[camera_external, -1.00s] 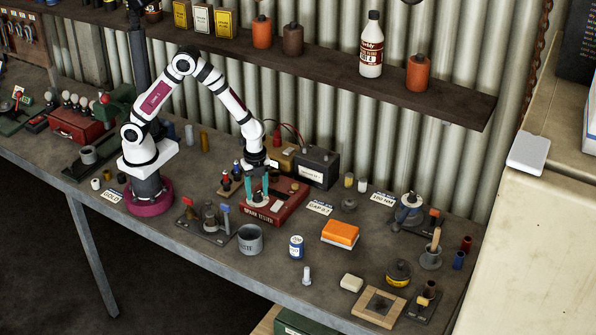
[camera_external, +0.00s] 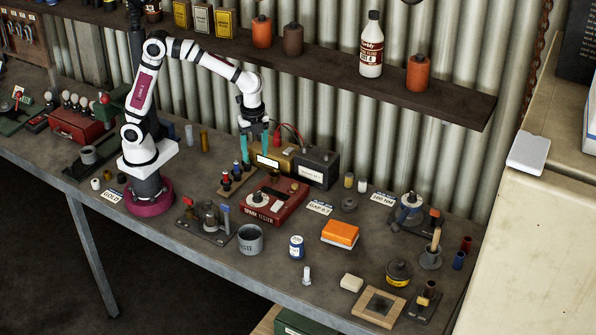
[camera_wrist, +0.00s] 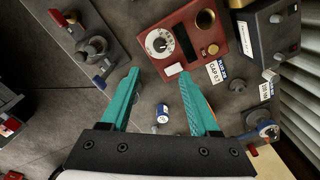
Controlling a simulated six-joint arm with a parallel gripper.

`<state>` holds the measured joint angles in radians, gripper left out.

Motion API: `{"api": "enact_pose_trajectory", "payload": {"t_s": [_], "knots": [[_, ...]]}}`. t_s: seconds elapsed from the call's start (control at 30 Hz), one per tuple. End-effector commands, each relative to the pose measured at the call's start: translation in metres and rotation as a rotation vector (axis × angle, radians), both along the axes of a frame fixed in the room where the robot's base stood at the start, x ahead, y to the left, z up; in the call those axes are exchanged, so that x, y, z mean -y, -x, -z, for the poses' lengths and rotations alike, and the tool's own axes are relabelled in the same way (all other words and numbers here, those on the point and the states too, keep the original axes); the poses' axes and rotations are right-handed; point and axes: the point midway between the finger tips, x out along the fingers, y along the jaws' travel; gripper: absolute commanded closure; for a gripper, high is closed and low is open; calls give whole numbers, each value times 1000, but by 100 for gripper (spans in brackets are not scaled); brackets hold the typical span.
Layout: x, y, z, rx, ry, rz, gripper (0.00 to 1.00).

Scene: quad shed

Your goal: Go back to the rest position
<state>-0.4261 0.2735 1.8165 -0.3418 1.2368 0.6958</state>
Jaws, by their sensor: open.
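My gripper (camera_external: 254,146) has teal fingers and hangs above the workbench (camera_external: 205,225), over the area behind the red spark tester (camera_external: 285,205). In the wrist view my gripper (camera_wrist: 158,80) shows its two fingers spread apart with nothing between them. The red tester (camera_wrist: 188,45) with its round dial lies beyond the fingertips there. The fingers appear clear of the tester and the things around it.
Near the arm are a grey cup (camera_external: 250,239), a black box (camera_external: 317,167) and a small rack (camera_external: 236,182). A blue-and-white can (camera_external: 296,247) and an orange block (camera_external: 340,234) stand rightward. A shelf (camera_external: 330,80) with bottles runs along the wall behind.

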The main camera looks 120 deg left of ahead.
Motion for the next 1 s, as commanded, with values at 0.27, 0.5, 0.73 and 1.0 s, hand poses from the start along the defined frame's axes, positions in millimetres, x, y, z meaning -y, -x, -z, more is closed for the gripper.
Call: {"api": "enact_pose_trajectory", "payload": {"t_s": [0.27, 0.5, 0.73, 1.0], "knots": [[0, 0, -6, 0, 0, -1, 38], [3, 2, -7, 0, -1, -1, 38], [93, 111, -36, -20, -83, -54, 38], [118, 206, -16, -9, -159, -125, 38]]}}
